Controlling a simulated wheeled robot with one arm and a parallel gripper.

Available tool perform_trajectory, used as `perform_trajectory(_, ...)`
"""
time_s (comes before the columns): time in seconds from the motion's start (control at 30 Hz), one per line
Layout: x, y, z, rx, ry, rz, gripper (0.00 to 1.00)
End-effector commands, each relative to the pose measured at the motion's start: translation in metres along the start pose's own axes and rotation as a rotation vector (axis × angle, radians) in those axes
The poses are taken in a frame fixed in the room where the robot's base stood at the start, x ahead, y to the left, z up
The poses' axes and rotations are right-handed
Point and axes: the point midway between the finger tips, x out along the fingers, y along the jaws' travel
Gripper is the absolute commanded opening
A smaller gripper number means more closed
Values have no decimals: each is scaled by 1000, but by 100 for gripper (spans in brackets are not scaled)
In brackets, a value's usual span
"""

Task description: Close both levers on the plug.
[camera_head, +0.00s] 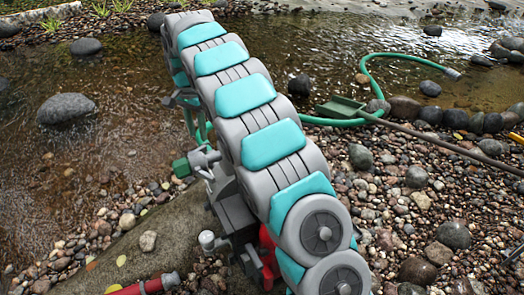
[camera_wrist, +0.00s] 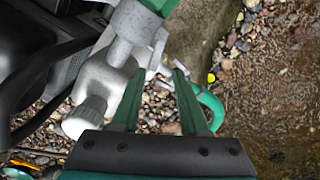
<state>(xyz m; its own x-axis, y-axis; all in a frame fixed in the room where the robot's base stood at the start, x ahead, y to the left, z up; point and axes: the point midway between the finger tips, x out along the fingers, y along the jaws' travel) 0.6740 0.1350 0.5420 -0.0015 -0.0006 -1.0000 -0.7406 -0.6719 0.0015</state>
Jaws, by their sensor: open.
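In the wrist view, my gripper (camera_wrist: 159,75) is open, with two green fingers apart and nothing clearly held between them. Just beyond the fingertips is a light grey pipe fitting (camera_wrist: 128,35) with a green end (camera_wrist: 160,5) at the top edge. Thin grey pieces at its right side look like a lever (camera_wrist: 158,52), close to the fingertips; I cannot tell whether they touch. A second lever is not clear. In the head view, a grey fitting (camera_head: 206,158) with a green end (camera_head: 181,168) stands left of my arm. My gripper is hidden there.
A dark machine body (camera_head: 232,205) with red parts stands below the fitting. A red hose (camera_head: 145,287) lies at the bottom. A green hose (camera_head: 373,75) runs across the right bank. A shovel (camera_head: 345,106) lies on the pebbles. Creek water is behind and left.

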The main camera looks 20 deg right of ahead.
Motion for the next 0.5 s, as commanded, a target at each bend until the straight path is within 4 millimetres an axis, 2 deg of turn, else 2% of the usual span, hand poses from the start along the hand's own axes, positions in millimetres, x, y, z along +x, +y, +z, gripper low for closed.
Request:
perform_trajectory(0.33,-32,0,0,2,1,-1,44)
perform_trajectory(0.5,-39,12,0,-12,3,5,44)
